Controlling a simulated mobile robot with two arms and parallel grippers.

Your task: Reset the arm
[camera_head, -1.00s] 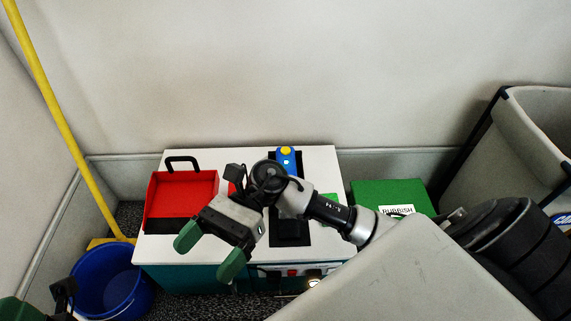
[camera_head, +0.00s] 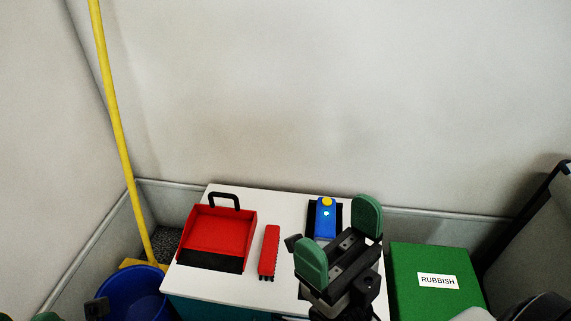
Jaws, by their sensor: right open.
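My right gripper (camera_head: 340,241) is in the lower middle of the head view, raised and pointing away from me. Its two green-padded fingers are wide apart with nothing between them. It stands in front of the right part of the white table (camera_head: 285,222) and hides some of it. Of my left gripper, only a small dark and green part shows at the bottom left edge, so its jaws cannot be judged.
On the table are a red dustpan (camera_head: 222,229), a red brush (camera_head: 269,252) and a blue bottle (camera_head: 326,218) with a yellow cap. A green rubbish box (camera_head: 437,262) stands right of the table. A blue bucket (camera_head: 135,292) and a yellow pole (camera_head: 121,135) stand left.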

